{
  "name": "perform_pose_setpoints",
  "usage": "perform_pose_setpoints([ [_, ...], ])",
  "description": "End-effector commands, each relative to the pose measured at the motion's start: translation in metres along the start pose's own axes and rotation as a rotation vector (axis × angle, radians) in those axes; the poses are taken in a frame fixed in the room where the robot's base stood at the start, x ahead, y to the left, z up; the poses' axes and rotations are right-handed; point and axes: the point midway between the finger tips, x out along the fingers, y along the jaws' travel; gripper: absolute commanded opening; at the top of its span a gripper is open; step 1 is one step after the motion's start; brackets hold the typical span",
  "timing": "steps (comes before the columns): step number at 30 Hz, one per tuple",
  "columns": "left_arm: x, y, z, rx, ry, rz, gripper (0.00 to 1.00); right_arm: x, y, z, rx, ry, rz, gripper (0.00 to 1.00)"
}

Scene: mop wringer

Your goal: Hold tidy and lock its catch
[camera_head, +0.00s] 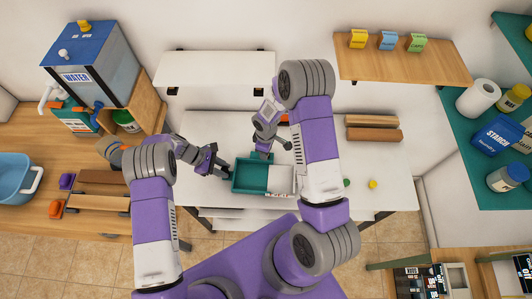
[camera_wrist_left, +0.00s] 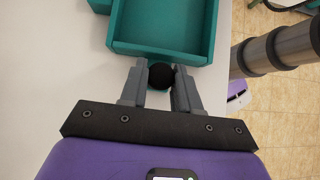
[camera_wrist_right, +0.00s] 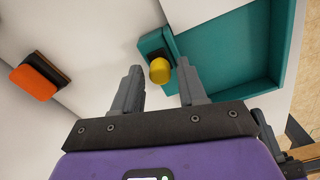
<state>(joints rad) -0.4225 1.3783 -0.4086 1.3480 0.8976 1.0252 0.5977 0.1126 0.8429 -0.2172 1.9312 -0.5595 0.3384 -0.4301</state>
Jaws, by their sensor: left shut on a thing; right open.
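The tidy is an open teal tray (camera_head: 250,174) on the white table, with a white section (camera_head: 281,179) at its right. The left wrist view shows its teal rim (camera_wrist_left: 158,48) and a black knob (camera_wrist_left: 161,76) at its side. My left gripper (camera_wrist_left: 160,71) is shut on this knob. A yellow knob (camera_wrist_right: 160,71) sits on a small teal block (camera_wrist_right: 152,44) at the tidy's edge; I take it for the catch. My right gripper (camera_wrist_right: 160,68) is open, with the yellow knob showing between its fingertips. I cannot tell whether they touch it.
An orange-and-black item (camera_wrist_right: 36,82) lies near the tidy. Brown bars (camera_head: 373,128) lie at the table's back right, and a small yellow thing (camera_head: 372,183) at its front right. A shelf (camera_head: 215,69) hangs behind. A side table with a water tank (camera_head: 90,62) stands left.

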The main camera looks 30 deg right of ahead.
Motion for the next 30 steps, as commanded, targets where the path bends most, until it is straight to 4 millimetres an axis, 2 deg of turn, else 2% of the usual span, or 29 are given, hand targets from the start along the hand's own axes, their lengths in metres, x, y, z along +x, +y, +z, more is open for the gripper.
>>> perform_pose_setpoints([
  [1, 0.0, -0.001, -0.001, 0.0, 0.002, -0.001, 0.0, 0.0, 0.0, 0.0, 0.0, 0.0, 0.0, 0.42],
  [9, 0.0, -0.001, -0.001, 0.0, 0.003, -0.001, 0.0, 0.0, 0.0, 0.0, 0.0, 0.0, 0.0, 0.0],
  [30, 0.001, 0.0, -0.001, 0.001, 0.001, -0.001, 0.0, -0.001, -0.004, -0.014, -0.002, 0.003, -0.001, 0.0],
])
